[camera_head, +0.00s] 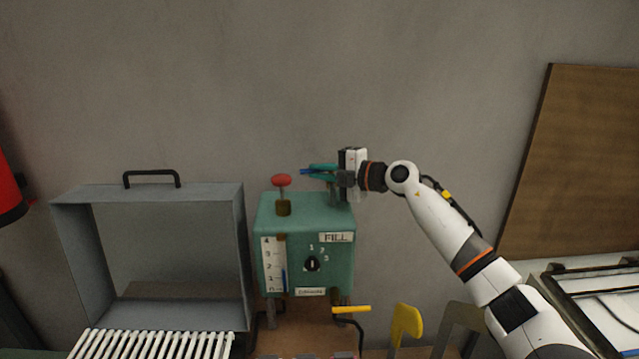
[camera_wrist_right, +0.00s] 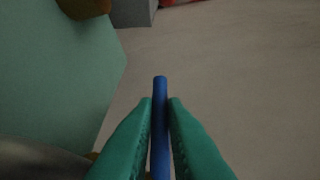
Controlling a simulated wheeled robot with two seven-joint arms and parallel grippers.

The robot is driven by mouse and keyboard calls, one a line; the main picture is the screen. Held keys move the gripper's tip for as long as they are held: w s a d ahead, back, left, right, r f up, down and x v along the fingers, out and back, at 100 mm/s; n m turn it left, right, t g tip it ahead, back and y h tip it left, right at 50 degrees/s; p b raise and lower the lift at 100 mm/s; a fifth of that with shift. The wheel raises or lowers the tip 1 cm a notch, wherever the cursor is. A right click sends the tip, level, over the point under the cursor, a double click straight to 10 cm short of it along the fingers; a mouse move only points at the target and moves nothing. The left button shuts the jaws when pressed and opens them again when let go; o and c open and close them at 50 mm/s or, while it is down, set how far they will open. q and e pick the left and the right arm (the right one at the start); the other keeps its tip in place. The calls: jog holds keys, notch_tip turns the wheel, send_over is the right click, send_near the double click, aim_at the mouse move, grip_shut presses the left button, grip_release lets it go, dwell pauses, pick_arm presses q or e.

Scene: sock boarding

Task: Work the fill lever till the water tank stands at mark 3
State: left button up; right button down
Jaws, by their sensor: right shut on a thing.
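The teal tank box (camera_head: 330,216) stands at the centre, with a FILL label and a white gauge marked 0 to 4. The blue column in the gauge (camera_head: 284,280) tops out a little under mark 2. My right gripper (camera_head: 318,172) reaches in from the right above the box top. Its teal fingers are shut on the blue fill lever (camera_wrist_right: 160,120), whose tip sticks out past them. The lever's blue end also shows in the head view (camera_head: 305,171). The lever's base is partly hidden by the gripper. My left gripper is not in view.
A red knob (camera_head: 281,180) stands on the box top, left of my gripper. The box front has a black dial (camera_head: 312,264), and a yellow handle (camera_head: 351,310) sits below it. A grey open-fronted cabinet (camera_head: 243,240) stands at the left. The wall behind is bare.

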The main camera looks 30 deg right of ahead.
jog(key=shift+s+d+f+n+g+y, duration=0.1)
jog(key=shift+n+g+y, duration=0.35)
jog(key=shift+y, duration=0.1)
jog(key=shift+s+d+f+n+g+y, duration=0.1)
jog(key=shift+n+g+y, duration=0.25)
jog(key=shift+n+y, duration=0.15)
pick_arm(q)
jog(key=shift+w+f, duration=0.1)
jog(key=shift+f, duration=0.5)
pick_arm(e)
jog(key=shift+s+r+n+g+y, duration=0.1)
jog(key=shift+s+n+g+y, duration=0.1)
jog(key=shift+n+g+y, duration=0.4)
jog(key=c, duration=1.7)
grip_release()
jog(key=shift+c, duration=0.2)
jog(key=shift+d, duration=0.1)
pick_arm(q)
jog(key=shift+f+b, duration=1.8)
jog(key=shift+b, duration=0.2)
pick_arm(e)
jog(key=v, duration=1.2)
